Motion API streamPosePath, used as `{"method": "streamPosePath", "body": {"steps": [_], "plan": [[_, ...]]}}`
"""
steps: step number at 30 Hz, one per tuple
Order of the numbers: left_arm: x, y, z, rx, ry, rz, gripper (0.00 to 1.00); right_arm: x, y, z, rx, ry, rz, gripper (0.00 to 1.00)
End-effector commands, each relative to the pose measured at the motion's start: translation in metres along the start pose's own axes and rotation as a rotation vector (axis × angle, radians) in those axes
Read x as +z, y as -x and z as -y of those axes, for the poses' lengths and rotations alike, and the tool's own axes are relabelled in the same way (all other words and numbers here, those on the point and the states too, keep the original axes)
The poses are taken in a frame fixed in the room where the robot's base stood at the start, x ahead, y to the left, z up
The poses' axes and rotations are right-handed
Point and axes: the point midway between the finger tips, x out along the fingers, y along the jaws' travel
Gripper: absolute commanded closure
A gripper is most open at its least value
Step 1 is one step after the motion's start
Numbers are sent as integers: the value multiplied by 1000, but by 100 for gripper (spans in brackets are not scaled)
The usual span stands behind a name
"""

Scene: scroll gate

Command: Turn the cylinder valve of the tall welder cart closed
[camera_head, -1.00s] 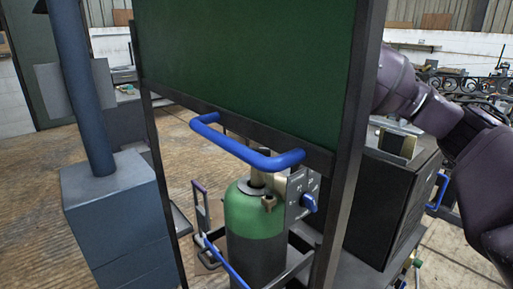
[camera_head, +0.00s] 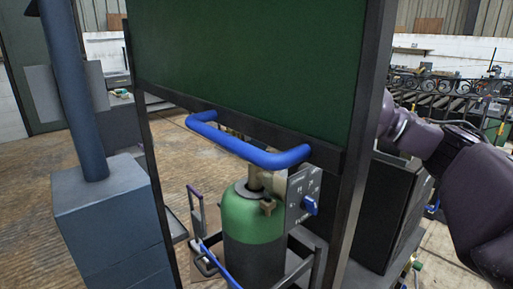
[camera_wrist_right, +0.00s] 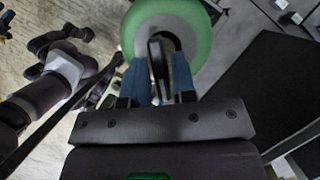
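A gas cylinder (camera_head: 250,222) with a green shoulder and dark body stands upright behind the blue handle (camera_head: 250,150), below a large green panel (camera_head: 250,60). Brass-coloured valve fittings (camera_head: 267,207) show on its top, beside a grey plate with a blue knob (camera_head: 310,206). In the right wrist view the green shoulder (camera_wrist_right: 198,40) is just beyond my right gripper (camera_wrist_right: 159,78). Its two blue-grey fingers are apart, with a dark upright piece between them; I cannot tell whether they touch it. The panel hides this gripper in the head view. My left gripper is not identifiable.
A dark box-shaped unit (camera_head: 385,205) stands right of the panel's black frame. A blue-grey pedestal with a post (camera_head: 110,215) stands at the left. Black frame bars surround the cylinder.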

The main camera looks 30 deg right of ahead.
Motion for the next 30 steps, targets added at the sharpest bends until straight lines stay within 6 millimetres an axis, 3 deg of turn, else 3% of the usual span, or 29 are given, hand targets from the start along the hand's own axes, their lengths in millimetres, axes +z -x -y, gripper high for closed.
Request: {"method": "streamPosePath", "body": {"steps": [1,5,17,30], "plan": [[0,0,0,0,0,0,60,0,0,0,0,0,0,83],[0,0,-1,1,0,0,60,0,0,0,0,0,0,100],[-8,2,-1,1,4,-15,60,1,3,-1,-25,-53,2,100],[-35,14,0,-4,12,-60,60,2,8,-3,-159,-370,6,100]]}}
